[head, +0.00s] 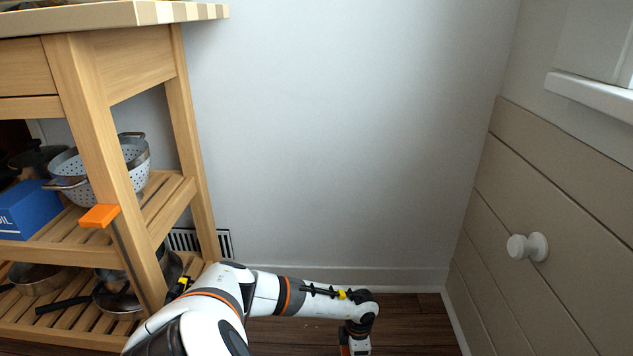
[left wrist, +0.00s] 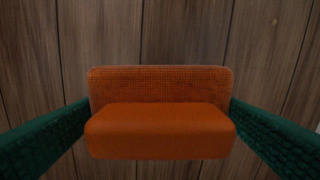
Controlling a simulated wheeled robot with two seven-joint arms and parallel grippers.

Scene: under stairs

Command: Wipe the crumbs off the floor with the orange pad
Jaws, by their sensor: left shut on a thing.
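The orange pad (left wrist: 160,130) fills the middle of the left wrist view, a block with a textured flange behind it. My left gripper (left wrist: 160,108) is shut on it, with one green finger at each side. Dark wooden floor planks (left wrist: 190,35) show behind the pad; I cannot tell whether it touches them. A tiny pale speck (left wrist: 275,22), perhaps a crumb, lies on the planks at the upper right. In the head view my left arm reaches right and its wrist points down at the bottom edge, with fingers and pad out of sight. My right gripper is not in view.
A wooden cart (head: 185,130) with slatted shelves, a colander (head: 90,180) and pans stands at the left. A small orange piece (head: 100,215) shows at its leg. A white wall (head: 340,130) closes the back; a panelled front with a knob (head: 527,247) bounds the right. Floor (head: 415,325) shows between.

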